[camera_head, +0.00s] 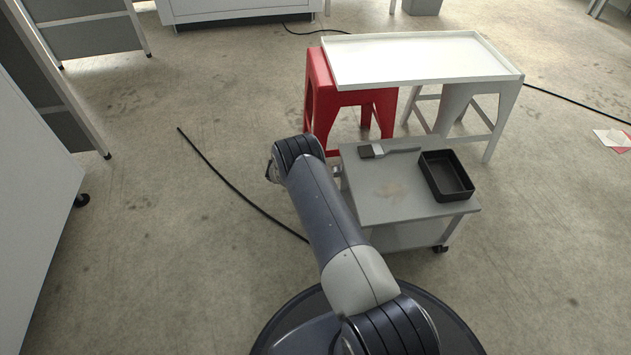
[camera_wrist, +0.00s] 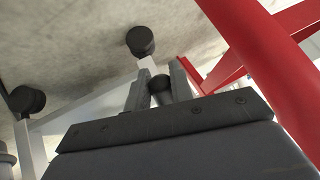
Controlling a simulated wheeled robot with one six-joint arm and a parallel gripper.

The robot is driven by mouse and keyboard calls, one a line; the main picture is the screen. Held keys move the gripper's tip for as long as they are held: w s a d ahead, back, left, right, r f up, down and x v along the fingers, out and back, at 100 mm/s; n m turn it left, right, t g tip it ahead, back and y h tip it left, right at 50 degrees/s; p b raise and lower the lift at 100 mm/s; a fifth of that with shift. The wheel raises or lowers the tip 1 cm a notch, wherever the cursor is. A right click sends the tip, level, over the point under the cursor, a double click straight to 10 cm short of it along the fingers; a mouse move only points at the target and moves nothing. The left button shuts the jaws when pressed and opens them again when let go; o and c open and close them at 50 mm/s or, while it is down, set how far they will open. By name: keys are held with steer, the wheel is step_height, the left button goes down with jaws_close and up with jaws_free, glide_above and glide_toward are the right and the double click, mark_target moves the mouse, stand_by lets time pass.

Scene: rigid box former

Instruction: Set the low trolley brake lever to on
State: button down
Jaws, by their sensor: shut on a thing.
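The low grey trolley (camera_head: 405,205) stands to the right of my arm in the head view. In the wrist view, my gripper (camera_wrist: 160,78) is shut on the brake lever (camera_wrist: 160,84); its dark round knob sits between the two fingers. The trolley's pale frame (camera_wrist: 95,108) and black casters (camera_wrist: 140,40) show beyond the fingers. In the head view my gripper is mostly hidden behind my wrist, at the trolley's left side. The lever is hidden there too, and I cannot tell its on or off marking.
A black cable (camera_head: 222,180) lies on the open floor at left.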

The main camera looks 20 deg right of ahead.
steer(key=c, duration=1.3)
jaws_free()
steer(key=shift+o, duration=0.2)
steer(key=p+v, duration=0.4)
steer(key=v, duration=0.6)
steer(key=shift+a+r, duration=0.2)
steer(key=shift+a, duration=0.1)
steer(key=shift+s, duration=0.1)
steer(key=b+x, duration=0.4)
steer(key=x, duration=0.7)
steer(key=shift+f, duration=0.1)
steer(key=shift+a+r+y, duration=0.1)
steer(key=shift+r+y, duration=0.2)
steer(key=shift+r, duration=0.1)
